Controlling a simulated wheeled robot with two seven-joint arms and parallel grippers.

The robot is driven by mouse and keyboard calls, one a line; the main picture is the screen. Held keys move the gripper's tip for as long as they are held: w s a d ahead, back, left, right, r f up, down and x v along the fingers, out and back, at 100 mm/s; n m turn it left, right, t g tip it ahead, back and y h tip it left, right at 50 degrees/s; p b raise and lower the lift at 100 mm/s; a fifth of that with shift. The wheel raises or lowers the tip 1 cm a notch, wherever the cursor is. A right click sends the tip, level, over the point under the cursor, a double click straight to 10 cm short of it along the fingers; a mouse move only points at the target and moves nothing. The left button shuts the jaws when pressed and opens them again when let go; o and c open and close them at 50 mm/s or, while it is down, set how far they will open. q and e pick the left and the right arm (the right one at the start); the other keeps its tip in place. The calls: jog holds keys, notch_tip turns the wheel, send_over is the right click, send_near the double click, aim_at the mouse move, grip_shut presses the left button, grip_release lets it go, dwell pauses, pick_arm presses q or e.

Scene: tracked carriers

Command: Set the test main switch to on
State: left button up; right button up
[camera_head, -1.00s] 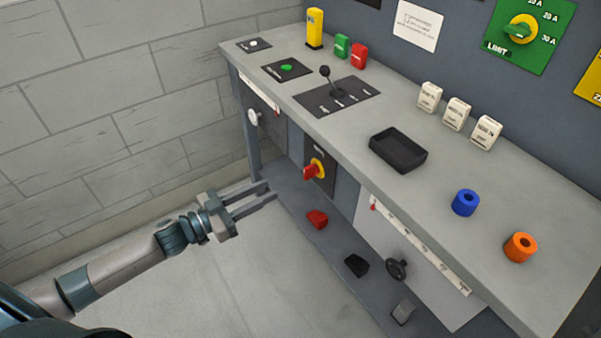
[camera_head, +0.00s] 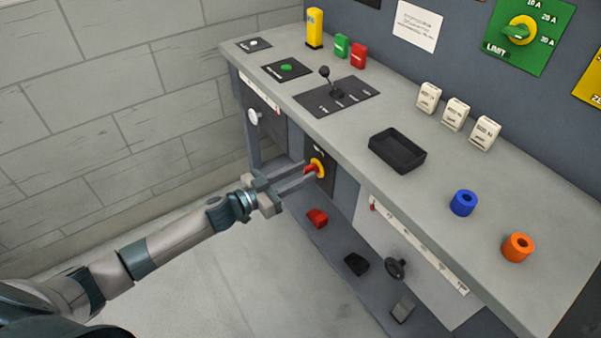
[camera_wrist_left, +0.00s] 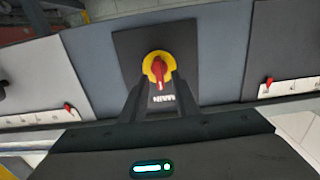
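The main switch (camera_head: 318,168) is a red handle on a yellow disc, set on a dark plate on the bench's front. In the left wrist view the switch (camera_wrist_left: 158,68) is near the middle, with an upside-down "MAIN" label below it. The red handle points roughly up and down in that view. My left gripper (camera_head: 306,174) is in front of the switch with its two fingers apart and pointing at it. In the wrist view the fingers (camera_wrist_left: 158,92) lie on either side of the handle's line. I cannot tell whether they touch it. My right gripper is not in view.
A white round knob (camera_head: 253,117) is on the front panel left of the switch. A red pedal (camera_head: 317,218) and a black pedal (camera_head: 356,264) are on the low shelf below. The bench top (camera_head: 300,88) overhangs the switch. The floor (camera_head: 220,285) in front is clear.

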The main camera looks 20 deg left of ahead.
pick_arm(q)
jog(key=shift+c, duration=0.7)
grip_shut()
